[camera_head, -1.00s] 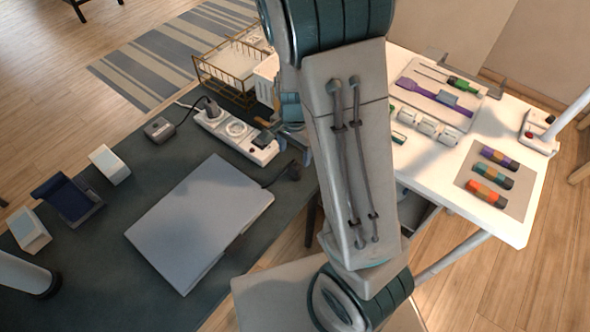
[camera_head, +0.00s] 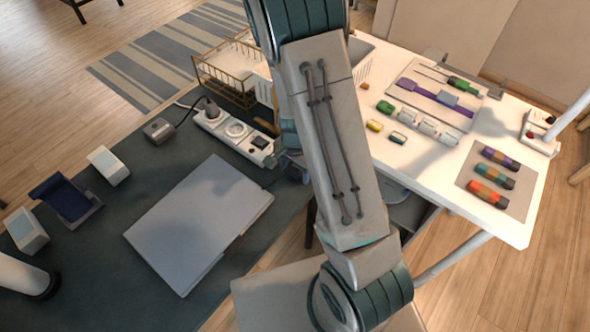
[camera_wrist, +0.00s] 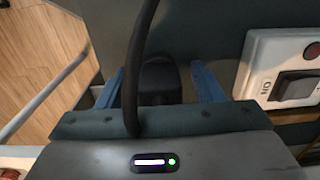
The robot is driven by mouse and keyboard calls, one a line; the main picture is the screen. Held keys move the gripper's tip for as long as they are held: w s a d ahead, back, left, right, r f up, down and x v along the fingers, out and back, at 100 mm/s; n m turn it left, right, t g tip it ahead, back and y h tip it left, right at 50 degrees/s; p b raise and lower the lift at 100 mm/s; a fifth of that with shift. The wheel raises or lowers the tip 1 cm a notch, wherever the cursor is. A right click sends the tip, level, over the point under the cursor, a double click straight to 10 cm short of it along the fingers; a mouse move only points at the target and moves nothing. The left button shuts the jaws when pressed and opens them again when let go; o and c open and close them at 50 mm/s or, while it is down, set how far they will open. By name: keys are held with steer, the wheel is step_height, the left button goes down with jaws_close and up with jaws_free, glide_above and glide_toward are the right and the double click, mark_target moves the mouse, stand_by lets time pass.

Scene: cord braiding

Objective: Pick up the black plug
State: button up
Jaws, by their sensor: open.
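The black plug (camera_wrist: 160,78) lies on the dark desk mat, between my gripper's two blue fingers in the wrist view. Its black cable (camera_wrist: 140,50) runs up past it and crosses close to the camera. My gripper (camera_wrist: 158,76) is open, with one finger on either side of the plug; a gap shows on each side. In the head view my gripper (camera_head: 292,167) is low over the mat's right side, between the laptop and the power strip's near end. There the arm and gripper hide most of the plug.
A white power strip (camera_head: 237,131) lies just beyond; its switch end (camera_wrist: 290,65) is close to the right finger. Another plug (camera_head: 212,108) sits in it, corded to a small grey box (camera_head: 159,130). A closed grey laptop (camera_head: 200,222) lies at left. A wire basket (camera_head: 225,83) stands behind.

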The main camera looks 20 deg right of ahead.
steer(key=c, duration=1.1)
steer(key=shift+r, duration=0.2)
